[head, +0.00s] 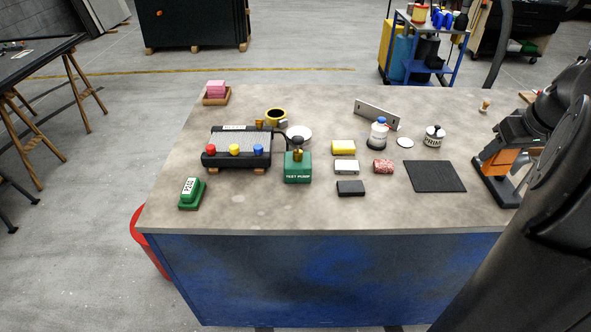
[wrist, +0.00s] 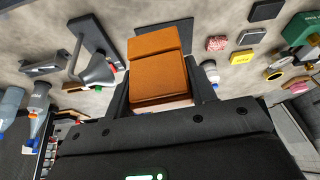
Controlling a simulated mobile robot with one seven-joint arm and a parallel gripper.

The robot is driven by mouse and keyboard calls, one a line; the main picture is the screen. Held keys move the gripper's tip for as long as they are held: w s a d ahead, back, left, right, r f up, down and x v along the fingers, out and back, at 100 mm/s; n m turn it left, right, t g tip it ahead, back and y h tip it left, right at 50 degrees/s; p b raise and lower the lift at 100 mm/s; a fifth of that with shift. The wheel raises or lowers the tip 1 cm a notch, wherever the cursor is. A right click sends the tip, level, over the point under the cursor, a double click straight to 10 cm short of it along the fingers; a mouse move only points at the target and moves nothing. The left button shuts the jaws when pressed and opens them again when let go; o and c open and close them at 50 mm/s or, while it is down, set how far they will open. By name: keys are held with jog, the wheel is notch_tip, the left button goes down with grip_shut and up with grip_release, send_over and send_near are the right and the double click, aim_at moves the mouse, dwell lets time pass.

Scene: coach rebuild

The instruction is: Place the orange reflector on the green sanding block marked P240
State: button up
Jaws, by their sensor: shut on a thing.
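The green sanding block (head: 191,194), with a white label that reads P240, lies near the left front corner of the workbench. I see nothing on top of it. My gripper (wrist: 158,85) is shut on an orange, block-like piece, the orange reflector (wrist: 156,68), which sits between the two dark fingers in the wrist view. In the head view the orange reflector (head: 491,166) shows at the right end of the bench, far from the sanding block. I cannot make out the sanding block in the wrist view.
Between them on the workbench (head: 300,214) stand a green test pump (head: 298,168), a black box with coloured knobs (head: 235,148), a black mat (head: 434,176), a dark block (head: 350,188) and several small blocks. The front strip of the bench is clear.

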jog(key=w+a+r+n, duration=0.1)
jog(key=w+a, duration=0.5)
jog(key=a, duration=0.2)
jog(key=w+a+r+n, duration=0.2)
jog(key=w+a, duration=0.3)
jog(key=a, duration=0.3)
jog(key=n+g+y, duration=0.1)
jog(key=n+y, duration=0.2)
jog(key=n, duration=0.2)
send_over(188, 185)
notch_tip(188, 185, down, 12)
jog(key=shift+w+d+f, duration=0.1)
jog(key=shift+f, duration=0.05)
jog(key=shift+a+f, duration=0.15)
jog(key=shift+a, duration=0.05)
jog(key=shift+f, duration=1.95)
